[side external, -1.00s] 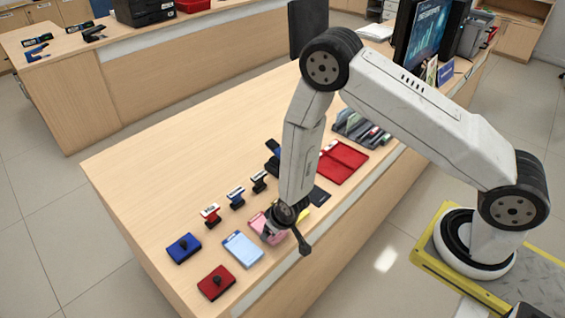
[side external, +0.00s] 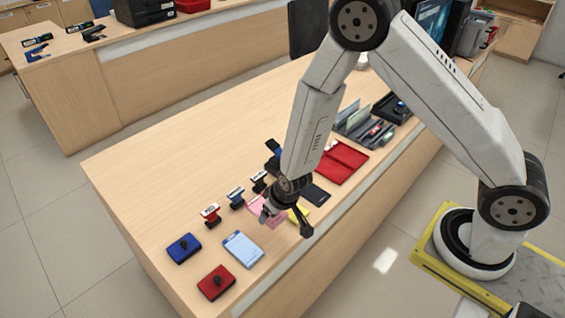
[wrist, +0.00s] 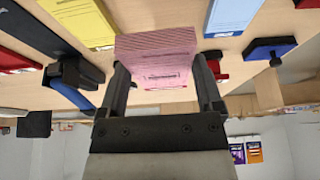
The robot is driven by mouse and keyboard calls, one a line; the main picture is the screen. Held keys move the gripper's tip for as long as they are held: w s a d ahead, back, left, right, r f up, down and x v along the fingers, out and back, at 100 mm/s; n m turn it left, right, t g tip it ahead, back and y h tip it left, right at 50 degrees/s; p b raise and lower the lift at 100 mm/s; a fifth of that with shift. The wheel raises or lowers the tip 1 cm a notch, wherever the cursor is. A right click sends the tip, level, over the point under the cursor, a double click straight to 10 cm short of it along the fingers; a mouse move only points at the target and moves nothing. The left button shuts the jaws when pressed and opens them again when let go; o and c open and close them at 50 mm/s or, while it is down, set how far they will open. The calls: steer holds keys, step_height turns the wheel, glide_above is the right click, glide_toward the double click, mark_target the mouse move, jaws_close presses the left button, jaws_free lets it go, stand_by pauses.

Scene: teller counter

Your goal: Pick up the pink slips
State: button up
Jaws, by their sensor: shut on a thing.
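The pink slips (wrist: 155,55) are a stack with printed lines, seen between my two fingers in the wrist view. My gripper (wrist: 162,88) is shut on the stack, one finger at each side. In the side external view my gripper (side external: 282,212) hangs above the counter, beside the light blue pad. The pink slips (side external: 254,205) show there only in part, behind my gripper. The light blue slips (side external: 243,249) lie flat on the counter.
Stamps (side external: 211,213) stand in a row behind. A blue ink pad (side external: 184,247) and a red ink pad (side external: 216,283) lie at left. A red tray (side external: 342,161) and a grey organizer (side external: 362,128) stand at right. The counter (side external: 165,170) is clear at far left.

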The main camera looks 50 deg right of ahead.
steer(key=shift+r, duration=1.25)
steer(key=shift+d, duration=0.15)
steer(key=shift+w+d+f, duration=0.1)
steer(key=shift+w+d, duration=0.05)
steer(key=shift+d, duration=0.45)
steer(key=d, duration=0.6)
steer(key=d+f, duration=0.1)
steer(key=d, duration=0.2)
steer(key=shift+w+d+f, duration=0.1)
steer(key=shift+w+d, duration=0.05)
steer(key=shift+d, duration=0.15)
steer(key=shift+s+d+f, duration=0.2)
steer(key=shift+s+d, duration=0.2)
steer(key=shift+d, duration=0.95)
steer(key=shift+s+d+f, duration=0.25)
steer(key=shift+s+d, duration=0.2)
steer(key=shift+d, duration=0.95)
steer(key=shift+s+d+f, duration=0.2)
steer(key=shift+s+d, duration=0.2)
steer(key=shift+d, duration=0.95)
steer(key=shift+f, duration=0.25)
